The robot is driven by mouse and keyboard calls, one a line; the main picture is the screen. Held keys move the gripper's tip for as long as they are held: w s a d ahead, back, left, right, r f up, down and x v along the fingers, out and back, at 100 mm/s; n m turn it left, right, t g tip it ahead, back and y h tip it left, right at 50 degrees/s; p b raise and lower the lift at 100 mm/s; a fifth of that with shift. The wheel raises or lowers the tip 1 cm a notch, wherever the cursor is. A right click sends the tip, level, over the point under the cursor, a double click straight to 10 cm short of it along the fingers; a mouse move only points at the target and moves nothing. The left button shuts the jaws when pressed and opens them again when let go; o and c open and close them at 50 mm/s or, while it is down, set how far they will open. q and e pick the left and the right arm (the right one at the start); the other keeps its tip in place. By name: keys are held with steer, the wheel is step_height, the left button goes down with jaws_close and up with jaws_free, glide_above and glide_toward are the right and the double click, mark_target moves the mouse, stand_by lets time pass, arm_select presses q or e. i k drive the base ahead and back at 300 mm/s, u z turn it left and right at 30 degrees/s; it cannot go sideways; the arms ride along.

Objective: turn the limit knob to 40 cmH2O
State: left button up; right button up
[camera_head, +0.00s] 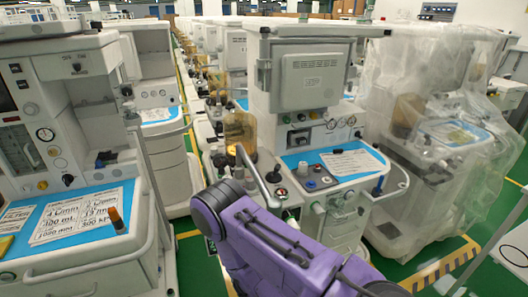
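The middle anaesthesia cart (300,100) stands ahead, with a blue work surface (347,163). At its front left are a dark knob (274,175), a round dial with red on it (281,192) and a pale grey knob (303,168). I cannot tell for certain which is the limit knob, and no scale marks are readable. My purple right arm (275,248) reaches in from the bottom and covers the area just below these parts. Its gripper is not visible. My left arm and gripper are not in view.
A grey metal bar (257,175) slants down beside the knobs, near my arm. An amber canister (240,132) stands behind it. Another cart (70,265) with a rail is at left. A plastic-covered cart (440,110) is at right. Green floor (190,262) shows between the carts.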

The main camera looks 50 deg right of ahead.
mark_target(251, 185)
steer(key=k, duration=0.55)
steer(key=z, duration=1.5)
steer(key=i, duration=0.35)
steer(key=z, duration=0.05)
